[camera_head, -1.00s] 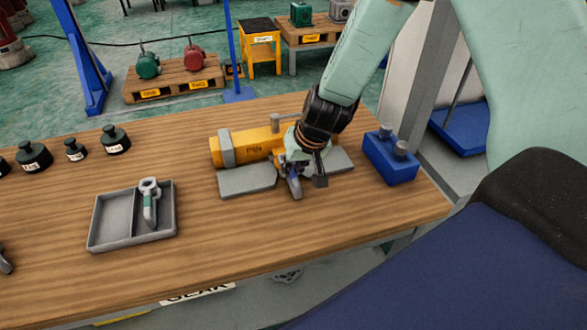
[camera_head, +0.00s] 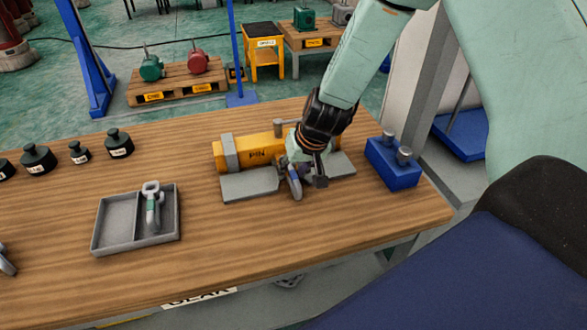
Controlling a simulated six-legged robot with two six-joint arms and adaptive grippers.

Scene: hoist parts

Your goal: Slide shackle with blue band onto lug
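A grey shackle with a blue band (camera_head: 295,182) is at the front of the yellow hoist body (camera_head: 262,152), between two grey plates, the left one (camera_head: 250,185) in plain view. My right gripper (camera_head: 308,178) points down over it. One dark finger shows just right of the shackle. The other finger and any contact are hidden, so I cannot tell whether it grips the shackle. The lug is not clearly visible behind my gripper. Another shackle, with a green band (camera_head: 152,208), lies in the right compartment of a grey tray (camera_head: 94,240). My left gripper is not in view.
A blue block with grey pegs (camera_head: 393,170) stands right of the hoist body. Several dark weights (camera_head: 119,143) stand at the back left of the wooden table (camera_head: 240,265). A partly cut-off grey object (camera_head: 6,263) is at the left edge. The front middle is clear.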

